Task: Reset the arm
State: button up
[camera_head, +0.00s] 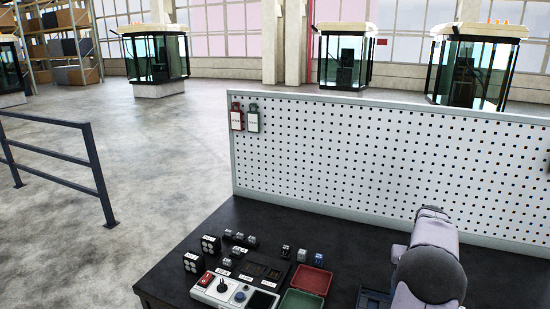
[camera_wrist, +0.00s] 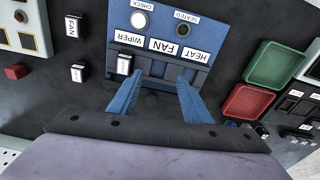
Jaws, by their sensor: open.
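My gripper (camera_wrist: 160,79) shows in the wrist view with its two blue fingers apart and nothing between them. It is over the near side of a blue panel (camera_wrist: 208,30) with slots labelled WIPER, FAN and HEAT. A small switch module (camera_wrist: 125,64) with a white label sits at the WIPER slot. No module shows at the FAN and HEAT slots, though the fingers are close to them. The CHECK lamp (camera_wrist: 139,20) is white and the SEATED lamp (camera_wrist: 182,27) is dark. In the head view my arm covers most of the blue panel (camera_head: 374,299), and my gripper is hidden.
A green tray (camera_wrist: 271,65) and a red tray (camera_wrist: 247,102) lie beside the panel.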

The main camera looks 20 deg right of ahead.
jog(key=w+a+n, duration=0.3)
jog(key=a+n, duration=0.1)
jog(key=a, duration=2.2)
jog(key=s+a+f+n, duration=0.2)
jog(key=s+a+n, duration=0.2)
jog(key=s+a, duration=0.9)
jog(key=a, duration=0.3)
jog(key=shift+a+f+g+y, duration=0.25)
jog(key=shift+f+g+y, duration=0.05)
jog(key=shift+f+g, duration=0.1)
jog(key=shift+s, duration=0.1)
